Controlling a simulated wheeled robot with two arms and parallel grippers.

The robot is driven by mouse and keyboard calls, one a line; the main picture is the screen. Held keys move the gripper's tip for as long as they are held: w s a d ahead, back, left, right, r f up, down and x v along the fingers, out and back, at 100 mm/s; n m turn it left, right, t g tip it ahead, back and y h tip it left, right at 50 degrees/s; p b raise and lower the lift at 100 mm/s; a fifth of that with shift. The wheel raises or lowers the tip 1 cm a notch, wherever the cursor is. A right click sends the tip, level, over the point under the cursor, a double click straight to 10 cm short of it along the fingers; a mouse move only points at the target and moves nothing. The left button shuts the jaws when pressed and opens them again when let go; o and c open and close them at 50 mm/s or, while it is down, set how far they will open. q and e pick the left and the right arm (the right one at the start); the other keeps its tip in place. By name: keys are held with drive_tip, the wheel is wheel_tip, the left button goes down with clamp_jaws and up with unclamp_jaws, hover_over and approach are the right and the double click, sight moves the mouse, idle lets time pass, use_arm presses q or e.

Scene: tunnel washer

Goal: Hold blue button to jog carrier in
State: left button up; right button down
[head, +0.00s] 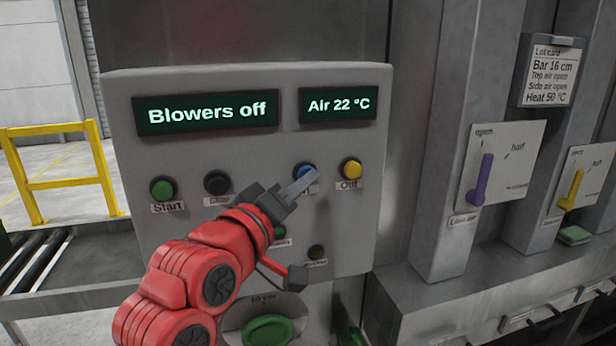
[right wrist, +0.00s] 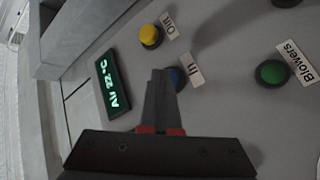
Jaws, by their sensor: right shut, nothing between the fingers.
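The blue button (head: 305,171) is on the grey control panel (head: 250,80), left of the yellow Out button (head: 351,168). My right gripper (head: 312,176) is shut and empty, with its fingertips at the blue button and partly covering it and its label. In the right wrist view the closed fingers (right wrist: 159,80) overlap the blue button (right wrist: 177,78), beside the In label (right wrist: 193,70). I cannot tell whether the fingertips touch the button or press it. The carrier is not identifiable in view. My left gripper is not in view.
The panel displays read "Blowers off" (head: 207,112) and "Air 22 °C" (head: 338,105). A green Start button (head: 162,189) and a black button (head: 216,182) are to the left. Purple (head: 482,180) and yellow (head: 572,190) levers stand right. A yellow rail (head: 60,165) and rollers are at far left.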

idle(0.7)
drive_tip(key=shift+s+d, duration=0.25)
drive_tip(key=shift+s, duration=0.6)
drive_tip(key=s, duration=0.1)
drive_tip(key=s+d+p, duration=0.1)
drive_tip(key=s, duration=0.1)
drive_tip(key=s+p, duration=0.1)
drive_tip(key=shift+s+d, duration=0.3)
drive_tip(key=shift+s, duration=0.05)
drive_tip(key=shift+f, duration=0.1)
